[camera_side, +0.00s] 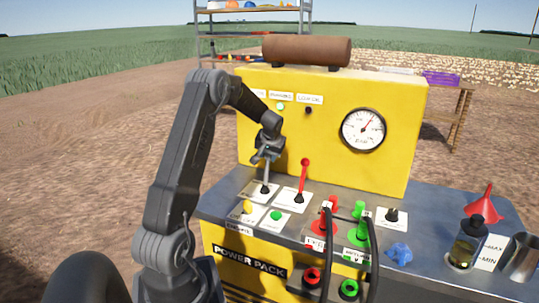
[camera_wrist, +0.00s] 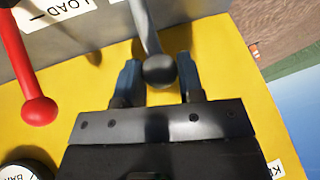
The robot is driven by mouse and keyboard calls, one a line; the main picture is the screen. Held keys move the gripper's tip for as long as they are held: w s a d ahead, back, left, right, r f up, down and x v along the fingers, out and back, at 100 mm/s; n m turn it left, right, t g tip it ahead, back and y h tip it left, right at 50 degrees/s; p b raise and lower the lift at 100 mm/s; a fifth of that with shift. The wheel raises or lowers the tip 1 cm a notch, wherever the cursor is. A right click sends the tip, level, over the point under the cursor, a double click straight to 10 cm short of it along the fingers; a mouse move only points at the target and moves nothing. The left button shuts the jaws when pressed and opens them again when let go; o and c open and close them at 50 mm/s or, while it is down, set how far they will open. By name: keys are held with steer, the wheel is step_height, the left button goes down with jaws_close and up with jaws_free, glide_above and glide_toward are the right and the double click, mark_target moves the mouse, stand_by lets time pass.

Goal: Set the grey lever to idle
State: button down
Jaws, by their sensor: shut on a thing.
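The grey lever (camera_side: 265,177) rises from a white label plate on the left of the grey console top, close to the yellow panel. It stands nearly upright in the side view. My gripper (camera_side: 266,151) is at its upper end, shut on it. In the wrist view the lever's round dark knob (camera_wrist: 159,71) sits between my two blue-grey fingers (camera_wrist: 158,82). The plate's position markings are too small to read in the side view, so I cannot tell which setting the lever is at.
A red lever (camera_side: 303,180) stands just right of the grey one; its knob shows in the wrist view (camera_wrist: 39,111). Red couplings (camera_side: 325,222), green couplings (camera_side: 358,232) and black hoses are at the front. The yellow panel (camera_side: 330,160) with a gauge (camera_side: 363,130) rises behind.

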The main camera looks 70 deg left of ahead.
steer(key=shift+s+d+r+y, duration=0.15)
steer(key=shift+s+d+y, duration=0.15)
steer(key=shift+s+d, duration=0.25)
steer(key=s+d+f, duration=0.1)
steer(key=s+d, duration=0.3)
steer(key=shift+s+d+f, duration=0.15)
steer(key=shift+s+d, duration=0.1)
steer(key=shift+s, duration=0.05)
steer(key=c, duration=1.1)
jaws_free()
steer(key=o, duration=0.3)
steer(key=shift+w, duration=0.1)
steer(key=shift+o, duration=0.2)
steer(key=shift+r, duration=0.2)
